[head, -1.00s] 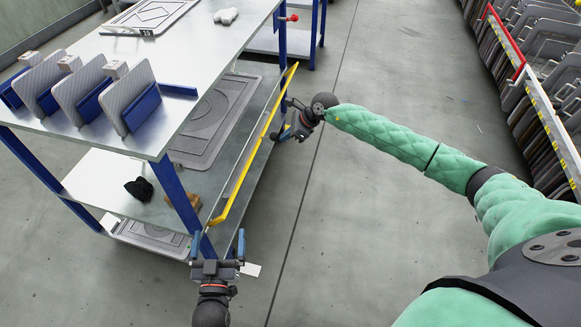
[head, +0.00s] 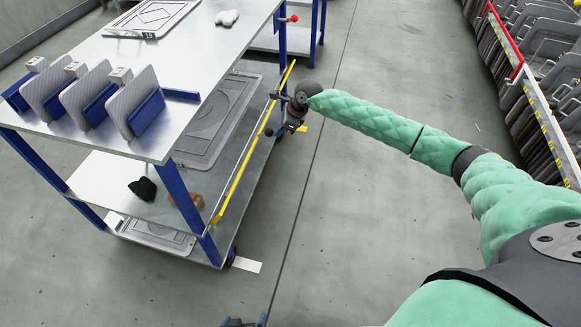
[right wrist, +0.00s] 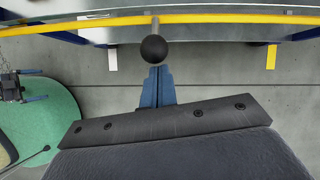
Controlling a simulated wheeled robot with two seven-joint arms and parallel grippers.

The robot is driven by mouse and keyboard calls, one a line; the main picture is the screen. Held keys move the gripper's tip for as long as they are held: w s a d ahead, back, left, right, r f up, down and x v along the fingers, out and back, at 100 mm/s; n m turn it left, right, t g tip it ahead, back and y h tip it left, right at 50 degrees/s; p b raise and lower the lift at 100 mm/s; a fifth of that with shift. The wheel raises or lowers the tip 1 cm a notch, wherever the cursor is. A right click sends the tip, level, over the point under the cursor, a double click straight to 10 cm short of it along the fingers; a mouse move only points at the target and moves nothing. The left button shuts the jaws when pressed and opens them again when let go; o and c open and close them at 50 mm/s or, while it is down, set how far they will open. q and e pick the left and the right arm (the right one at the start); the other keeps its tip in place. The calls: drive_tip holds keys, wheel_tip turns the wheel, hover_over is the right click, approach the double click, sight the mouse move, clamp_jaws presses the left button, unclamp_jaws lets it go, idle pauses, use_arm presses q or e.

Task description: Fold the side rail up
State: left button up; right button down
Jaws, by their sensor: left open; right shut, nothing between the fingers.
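The yellow side rail (head: 240,176) runs along the right side of the cart, at about the level of its lower shelf. In the right wrist view the rail (right wrist: 215,19) crosses the top, with a black ball knob (right wrist: 154,49) on a stem. My right gripper (right wrist: 157,72) is shut and empty, its tips at the knob's lower edge; I cannot tell if they touch. In the head view it (head: 283,113) is beside the rail's far half. My left gripper (head: 243,322) barely shows at the bottom edge; the right wrist view shows it open and empty (right wrist: 36,86).
The cart's top (head: 215,55) carries several upright grey panels with blue blocks (head: 133,100). The lower shelf (head: 115,200) holds a black lump (head: 143,189) and a brown block (head: 185,199). A blue post (head: 180,195) stands at the near corner.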

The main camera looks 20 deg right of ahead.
drive_tip(key=w+a+r+h+p, duration=0.1)
drive_tip(key=a+r+g+h, duration=0.1)
drive_tip(key=shift+w+a+r+p, duration=0.35)
drive_tip(key=shift+w+r+p, duration=0.05)
drive_tip(key=shift+g+h, duration=0.6)
drive_tip(key=shift+g, duration=0.1)
drive_tip(key=shift+w+a+r, duration=0.3)
drive_tip(key=shift+w+a, duration=0.1)
drive_tip(key=shift+a, duration=0.2)
drive_tip(key=shift+w+a+r, duration=0.3)
drive_tip(key=shift+w+a, duration=0.1)
drive_tip(key=shift+a, duration=0.15)
drive_tip(key=shift+w+a+r, duration=0.3)
drive_tip(key=shift+w+a, duration=0.1)
drive_tip(key=shift+a, duration=0.2)
drive_tip(key=shift+a+r, duration=0.1)
